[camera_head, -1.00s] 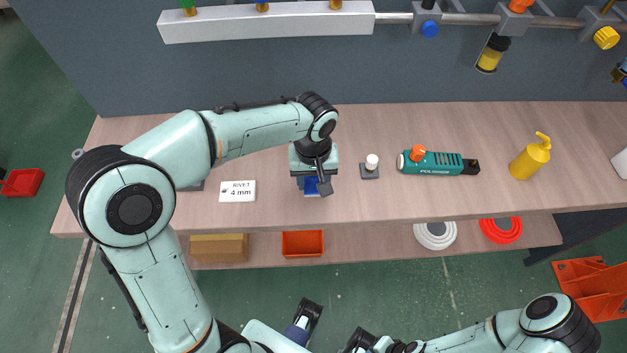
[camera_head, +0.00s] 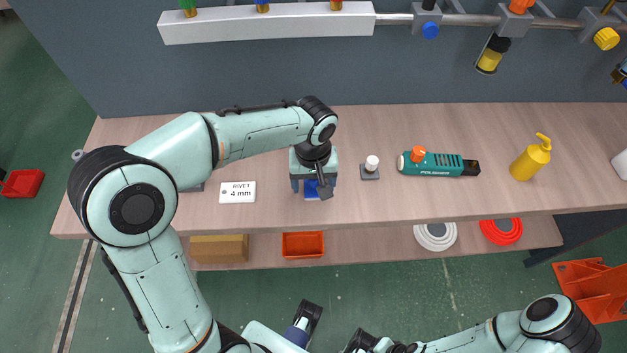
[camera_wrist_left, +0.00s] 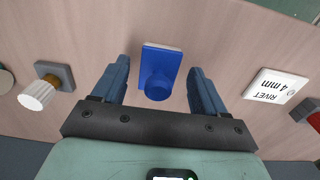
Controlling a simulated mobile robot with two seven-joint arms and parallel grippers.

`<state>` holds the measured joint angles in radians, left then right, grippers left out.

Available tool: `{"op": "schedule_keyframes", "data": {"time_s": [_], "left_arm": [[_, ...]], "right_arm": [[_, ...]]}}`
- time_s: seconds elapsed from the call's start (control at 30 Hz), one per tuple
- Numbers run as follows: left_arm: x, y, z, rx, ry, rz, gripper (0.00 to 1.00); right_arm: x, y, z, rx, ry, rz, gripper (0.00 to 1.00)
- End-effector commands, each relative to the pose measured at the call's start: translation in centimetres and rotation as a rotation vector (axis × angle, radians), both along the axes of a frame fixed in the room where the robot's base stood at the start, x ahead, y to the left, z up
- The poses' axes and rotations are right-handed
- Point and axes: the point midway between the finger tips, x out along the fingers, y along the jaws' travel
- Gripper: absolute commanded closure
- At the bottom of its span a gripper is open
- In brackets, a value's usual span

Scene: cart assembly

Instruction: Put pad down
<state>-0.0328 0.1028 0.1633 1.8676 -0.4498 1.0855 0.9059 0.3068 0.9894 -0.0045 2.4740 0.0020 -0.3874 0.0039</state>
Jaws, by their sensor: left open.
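The blue pad (camera_head: 311,193) lies on the wooden bench top, partly hidden under my left gripper in the head view. In the left wrist view the pad (camera_wrist_left: 162,62) is a flat blue block with a round blue knob. My left gripper (camera_head: 314,187) points down above it. In the left wrist view the left gripper's two blue fingers (camera_wrist_left: 158,85) stand wide apart, one on each side of the knob, with visible gaps. The right gripper is not clearly visible; only my right arm shows at the lower right.
A white "RIVET 4 mm" label (camera_head: 238,192) lies left of the pad. An orange bin (camera_head: 302,244) sits on the lower shelf.

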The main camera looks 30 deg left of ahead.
Motion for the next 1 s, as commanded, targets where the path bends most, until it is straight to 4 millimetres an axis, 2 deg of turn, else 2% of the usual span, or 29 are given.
{"op": "schedule_keyframes", "data": {"time_s": [0.3,0.5,0.7,1.0], "left_arm": [[0.1,-0.1,6.6,-0.002,-0.008,0.000,0.27],[0.0,-0.1,10.2,-0.001,-0.005,-0.001,0.27],[-0.1,-0.1,11.7,-0.002,-0.003,-0.001,0.27],[-0.1,-0.1,11.8,-0.001,-0.002,-0.001,0.27]], "right_arm": [[0.2,0.0,1.1,0.000,0.000,0.001,1.00],[0.4,0.0,1.8,0.000,-0.002,0.000,1.00],[0.5,0.0,2.0,0.000,-0.004,0.001,1.00],[0.5,0.0,2.0,0.000,-0.004,0.001,1.00]]}}
